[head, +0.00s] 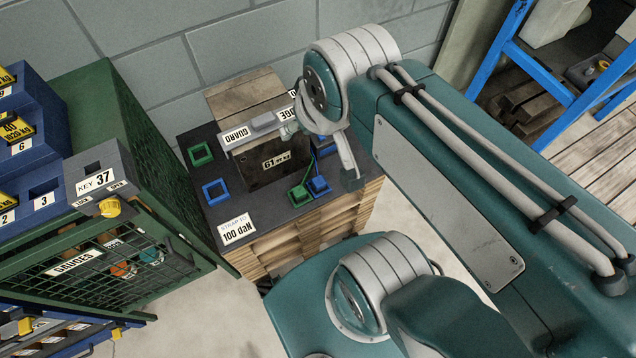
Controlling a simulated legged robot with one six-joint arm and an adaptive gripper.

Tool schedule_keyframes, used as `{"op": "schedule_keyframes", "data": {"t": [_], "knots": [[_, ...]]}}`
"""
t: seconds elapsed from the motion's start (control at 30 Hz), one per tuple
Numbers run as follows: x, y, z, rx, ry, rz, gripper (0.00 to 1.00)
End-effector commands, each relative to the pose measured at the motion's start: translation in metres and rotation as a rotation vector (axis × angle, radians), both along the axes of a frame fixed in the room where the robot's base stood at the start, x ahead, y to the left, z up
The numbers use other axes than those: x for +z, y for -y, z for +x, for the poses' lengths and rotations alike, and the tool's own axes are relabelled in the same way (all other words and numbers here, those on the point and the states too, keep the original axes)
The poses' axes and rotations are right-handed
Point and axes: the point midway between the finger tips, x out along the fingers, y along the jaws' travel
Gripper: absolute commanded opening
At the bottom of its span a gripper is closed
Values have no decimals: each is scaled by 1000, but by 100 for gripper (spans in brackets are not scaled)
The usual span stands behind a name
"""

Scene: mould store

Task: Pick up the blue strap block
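A small blue strap block (319,186) sits on the dark top of a stacked wooden stand, right of the black block marked 61. A thin dark strand rises from it. A green block (300,196) sits close beside it at its left. My gripper (309,153) is over the stand, with its fingers spread and nothing seen between them. One fingertip is just right of the blue block in the picture; its height above the stand is hard to judge. My wrist hides part of the stand's far side, where another blue piece (325,140) partly shows.
A green mesh cabinet (120,262) stands close at left. A blue ladder-like frame (500,50) is at upper right.

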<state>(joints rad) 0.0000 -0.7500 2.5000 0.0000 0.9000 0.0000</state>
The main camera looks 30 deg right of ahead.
Motion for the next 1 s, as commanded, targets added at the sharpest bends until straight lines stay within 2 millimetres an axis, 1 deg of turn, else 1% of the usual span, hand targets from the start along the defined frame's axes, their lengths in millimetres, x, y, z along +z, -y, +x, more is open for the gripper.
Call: {"op": "schedule_keyframes", "data": {"t": [0.17,0.2,0.27,0.37,0.67,0.87,1.0], "knots": [[0,0,0,0,0,0,85],[0,0,0,0,0,0,91],[0,0,1,0,-2,0,91],[-4,2,8,-1,-16,-3,91],[-33,12,50,-5,-86,-16,91],[-58,20,76,-7,-132,-22,91],[-79,26,93,-8,-166,-25,91]]}}
